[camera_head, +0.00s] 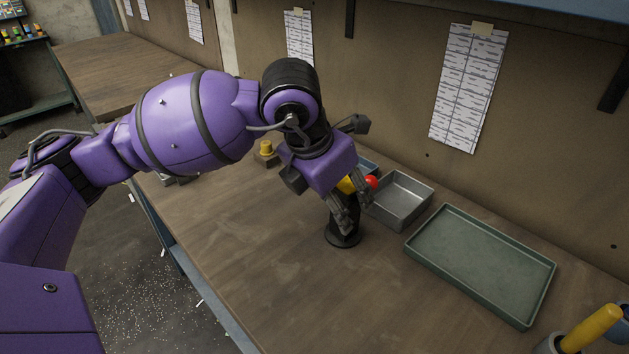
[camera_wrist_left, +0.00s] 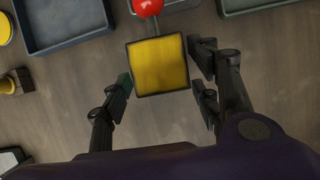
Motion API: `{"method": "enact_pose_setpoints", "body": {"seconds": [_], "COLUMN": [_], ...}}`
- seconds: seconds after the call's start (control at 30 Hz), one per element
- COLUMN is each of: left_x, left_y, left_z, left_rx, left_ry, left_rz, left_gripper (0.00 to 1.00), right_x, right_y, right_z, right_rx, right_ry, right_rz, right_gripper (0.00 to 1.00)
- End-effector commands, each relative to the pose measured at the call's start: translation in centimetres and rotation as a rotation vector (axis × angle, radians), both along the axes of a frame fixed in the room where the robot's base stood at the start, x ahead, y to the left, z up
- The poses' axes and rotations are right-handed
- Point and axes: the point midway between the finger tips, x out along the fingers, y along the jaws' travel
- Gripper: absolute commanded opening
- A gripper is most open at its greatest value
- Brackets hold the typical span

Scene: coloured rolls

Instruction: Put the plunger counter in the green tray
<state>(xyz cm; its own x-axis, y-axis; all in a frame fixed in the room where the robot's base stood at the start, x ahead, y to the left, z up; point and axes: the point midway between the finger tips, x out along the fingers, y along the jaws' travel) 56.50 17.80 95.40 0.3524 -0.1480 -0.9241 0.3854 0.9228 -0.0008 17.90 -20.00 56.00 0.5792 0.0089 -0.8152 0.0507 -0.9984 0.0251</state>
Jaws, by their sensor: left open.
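The plunger counter appears to be the thing with a yellow square top (camera_wrist_left: 160,65) and a red ball (camera_wrist_left: 148,7) beyond it. In the head view its yellow part (camera_head: 346,185), red ball (camera_head: 371,182) and round black base (camera_head: 343,239) show around my gripper, which hides the rest. It stands upright on the bench. My left gripper (camera_head: 354,208) is open, pointing down, with its fingers on either side of the yellow top in the left wrist view (camera_wrist_left: 165,78). I cannot tell whether they touch it. The empty green tray (camera_head: 480,262) lies to the right. My right gripper is not in view.
A grey metal tray (camera_head: 401,198) stands just behind the counter, with a blue-grey tray (camera_wrist_left: 65,22) beside it. A yellow-topped object (camera_head: 265,150) is farther left. A yellow handle (camera_head: 592,328) rises at the bottom right. The bench front is clear.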

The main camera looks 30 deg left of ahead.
Motion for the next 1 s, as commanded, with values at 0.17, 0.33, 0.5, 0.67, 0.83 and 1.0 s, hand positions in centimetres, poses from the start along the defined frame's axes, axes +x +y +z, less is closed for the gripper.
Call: {"method": "enact_pose_setpoints", "body": {"seconds": [0.17, 0.33, 0.5, 0.67, 0.83, 1.0], "left_x": [0.7, 1.5, 1.6, 1.6, 1.6, 1.6], "left_y": [-0.8, -1.1, -1.1, -1.1, -1.1, -1.1], "left_z": [-2.2, -4.1, -4.4, -4.4, -4.4, -4.4], "left_rx": [-0.001, 0.000, 0.000, 0.000, 0.000, 0.000], "left_ry": [-0.001, -0.003, -0.003, -0.003, -0.003, -0.003], "left_rz": [-0.003, -0.002, -0.003, -0.003, -0.003, -0.003], "left_gripper": [0.56, 0.56, 0.56, 0.50, 0.27, 0.05], "right_x": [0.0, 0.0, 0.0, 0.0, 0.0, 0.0], "right_y": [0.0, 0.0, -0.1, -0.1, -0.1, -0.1], "right_z": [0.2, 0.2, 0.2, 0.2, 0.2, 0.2], "right_rx": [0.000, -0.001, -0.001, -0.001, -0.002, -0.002], "right_ry": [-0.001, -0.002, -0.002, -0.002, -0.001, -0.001], "right_rz": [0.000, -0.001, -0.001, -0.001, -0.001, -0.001], "right_gripper": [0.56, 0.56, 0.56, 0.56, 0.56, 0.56]}}
